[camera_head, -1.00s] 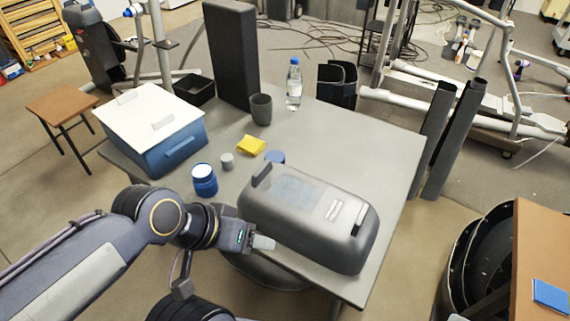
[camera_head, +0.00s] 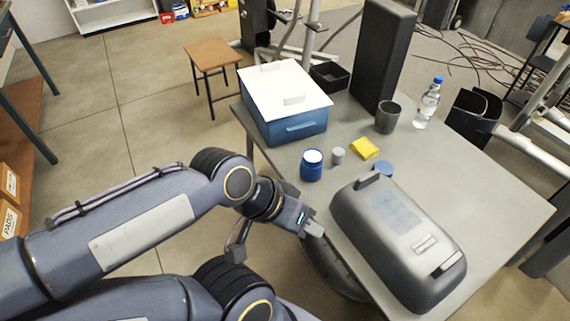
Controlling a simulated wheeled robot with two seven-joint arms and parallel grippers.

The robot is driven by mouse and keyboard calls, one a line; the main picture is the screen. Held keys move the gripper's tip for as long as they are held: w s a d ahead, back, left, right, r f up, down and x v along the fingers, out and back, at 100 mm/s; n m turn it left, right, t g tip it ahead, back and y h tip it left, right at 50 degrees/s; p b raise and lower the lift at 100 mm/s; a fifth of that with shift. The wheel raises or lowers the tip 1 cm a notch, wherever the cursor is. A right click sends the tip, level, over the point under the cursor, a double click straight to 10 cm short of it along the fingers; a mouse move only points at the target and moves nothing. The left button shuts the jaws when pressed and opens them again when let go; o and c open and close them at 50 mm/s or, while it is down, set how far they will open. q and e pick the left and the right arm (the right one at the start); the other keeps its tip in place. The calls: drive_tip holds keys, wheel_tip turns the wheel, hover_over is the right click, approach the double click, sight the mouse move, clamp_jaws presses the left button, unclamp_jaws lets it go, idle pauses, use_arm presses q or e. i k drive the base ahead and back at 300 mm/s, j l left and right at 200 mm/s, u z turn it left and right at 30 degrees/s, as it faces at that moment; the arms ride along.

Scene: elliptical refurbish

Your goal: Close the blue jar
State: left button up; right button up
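The blue jar (camera_head: 312,168) stands upright on the grey table, near its front left edge, with a pale white round top face. A flat blue round piece (camera_head: 383,168), which looks like a lid, lies behind the grey case and is partly hidden by it. My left gripper (camera_head: 314,229) is at the table's front edge, in front of the jar and left of the grey case. It is apart from the jar and seen from the side, so its finger opening is unclear. My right gripper is not in view.
A large grey case (camera_head: 398,235) fills the table's front right. A small grey cylinder (camera_head: 338,155), yellow sponge (camera_head: 364,148), grey cup (camera_head: 387,117) and water bottle (camera_head: 428,104) stand behind. A blue box with white lid (camera_head: 296,128) and a tall black block (camera_head: 382,55) are further back.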

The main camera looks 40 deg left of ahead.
sight(311, 169)
drive_tip(key=u, duration=1.25)
